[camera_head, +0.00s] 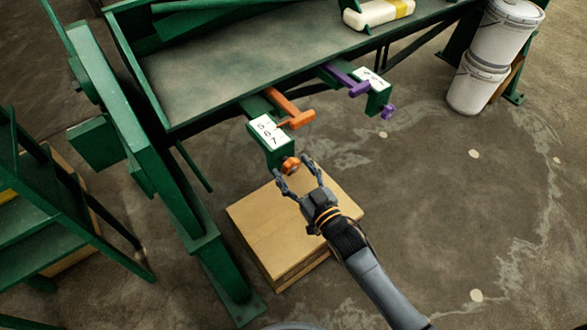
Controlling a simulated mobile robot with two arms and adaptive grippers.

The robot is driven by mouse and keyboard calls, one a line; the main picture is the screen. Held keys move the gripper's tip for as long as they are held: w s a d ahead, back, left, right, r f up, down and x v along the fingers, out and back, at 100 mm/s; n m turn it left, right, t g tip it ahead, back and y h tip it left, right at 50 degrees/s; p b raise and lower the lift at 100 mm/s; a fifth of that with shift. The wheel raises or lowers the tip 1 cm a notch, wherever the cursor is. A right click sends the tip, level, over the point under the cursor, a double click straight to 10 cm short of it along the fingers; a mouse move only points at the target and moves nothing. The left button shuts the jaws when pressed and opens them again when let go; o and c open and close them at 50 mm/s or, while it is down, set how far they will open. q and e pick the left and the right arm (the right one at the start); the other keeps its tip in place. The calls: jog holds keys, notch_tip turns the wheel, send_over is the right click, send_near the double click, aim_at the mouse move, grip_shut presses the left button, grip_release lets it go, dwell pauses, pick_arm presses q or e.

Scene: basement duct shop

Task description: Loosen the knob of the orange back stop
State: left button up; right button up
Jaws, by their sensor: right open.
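The orange back stop (289,108) sticks out from the front edge of the green bench, with a white number label (268,131) on its green holder. Its orange knob (290,165) is at the lower front of that holder. My right gripper (297,179) is open, with its two fingertips close to the knob, one on each side of it in the picture. I cannot tell whether the fingers touch the knob. My left gripper is not in view.
A purple back stop (347,80) with a purple knob (387,112) stands to the right on the green bench (220,75). White buckets (478,82) stand at right. A green frame post (160,170) is at left.

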jog(key=v, duration=1.2)
jog(key=shift+w, duration=0.1)
jog(key=s+d+f+m+g+h+p, duration=0.1)
jog(key=s+d+f+g+h, duration=0.2)
jog(key=f, duration=0.7)
jog(key=s+d+f+m+g+h, duration=0.1)
jog(key=s+d+f+g, duration=0.3)
jog(key=f, duration=0.6)
jog(key=s+d+f+m+h+p, duration=0.1)
jog(key=s+d+f+h, duration=0.25)
jog(key=f, duration=0.65)
jog(key=s+d+f+g, duration=0.2)
jog(key=s+f, duration=0.2)
jog(key=s, duration=0.4)
jog(key=s+d+f+m+g+h, duration=0.1)
jog(key=s+d+f+g, duration=0.1)
jog(key=s, duration=0.6)
jog(key=s+d+f+g, duration=0.2)
jog(key=s+f+g, duration=0.1)
jog(key=s+f, duration=0.4)
jog(key=shift+s+d+g+p, duration=0.35)
jog(key=shift+s+g+p, duration=0.05)
jog(key=shift+s, duration=0.1)
